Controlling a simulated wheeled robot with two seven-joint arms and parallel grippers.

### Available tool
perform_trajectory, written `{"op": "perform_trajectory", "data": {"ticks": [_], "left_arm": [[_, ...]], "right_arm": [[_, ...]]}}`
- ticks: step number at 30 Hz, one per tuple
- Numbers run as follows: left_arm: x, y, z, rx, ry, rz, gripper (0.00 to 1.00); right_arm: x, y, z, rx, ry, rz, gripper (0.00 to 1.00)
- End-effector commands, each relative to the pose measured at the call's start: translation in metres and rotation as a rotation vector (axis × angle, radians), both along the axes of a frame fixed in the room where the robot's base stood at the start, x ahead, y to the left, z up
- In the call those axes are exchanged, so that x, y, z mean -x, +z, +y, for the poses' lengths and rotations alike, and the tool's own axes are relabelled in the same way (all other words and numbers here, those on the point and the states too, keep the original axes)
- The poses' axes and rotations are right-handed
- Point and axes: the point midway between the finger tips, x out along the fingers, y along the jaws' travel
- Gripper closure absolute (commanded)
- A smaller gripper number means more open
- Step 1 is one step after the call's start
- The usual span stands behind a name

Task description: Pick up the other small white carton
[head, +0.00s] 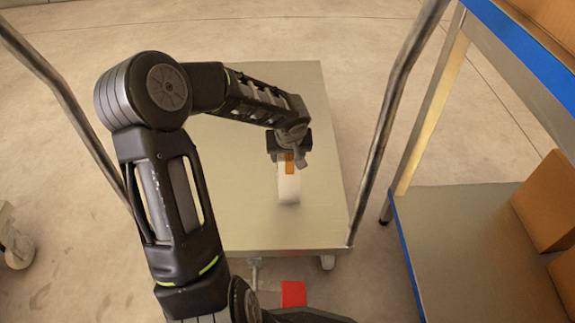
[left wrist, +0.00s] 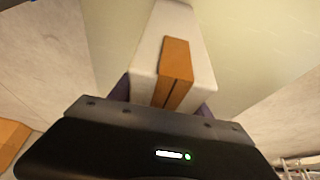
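A small white carton (head: 289,187) with an orange-brown label stands upright over the flat trailer deck (head: 240,215), near its middle. I cannot tell whether its base touches the deck. My left gripper (head: 288,160) is at the carton's top, pointing down. In the left wrist view the carton (left wrist: 186,60) sits between the left gripper's dark fingers (left wrist: 162,103), one close against each side, with no clear gap. The gripper appears shut on it. No second small white carton shows. My right gripper is out of view.
Metal rails (head: 392,110) rise on both sides of the trailer. A blue-edged table with a lower shelf (head: 460,255) stands at right, holding brown boxes (head: 550,200). A red patch (head: 294,293) lies before the trailer. The deck around the carton looks clear.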

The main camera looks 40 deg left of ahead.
Motion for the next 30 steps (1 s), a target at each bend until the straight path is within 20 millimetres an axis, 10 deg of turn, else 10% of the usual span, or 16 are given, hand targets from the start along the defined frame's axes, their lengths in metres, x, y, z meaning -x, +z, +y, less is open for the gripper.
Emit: {"op": "perform_trajectory", "data": {"ticks": [19, 30], "left_arm": [[0.0, -0.0001, 0.0, 0.0, 0.0, 0.0, 0.99], [-0.0015, 0.0022, 0.0002, -0.002, -0.001, -0.005, 1.0]], "right_arm": [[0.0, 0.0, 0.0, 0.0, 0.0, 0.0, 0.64], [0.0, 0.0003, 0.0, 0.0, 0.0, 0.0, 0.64]]}}
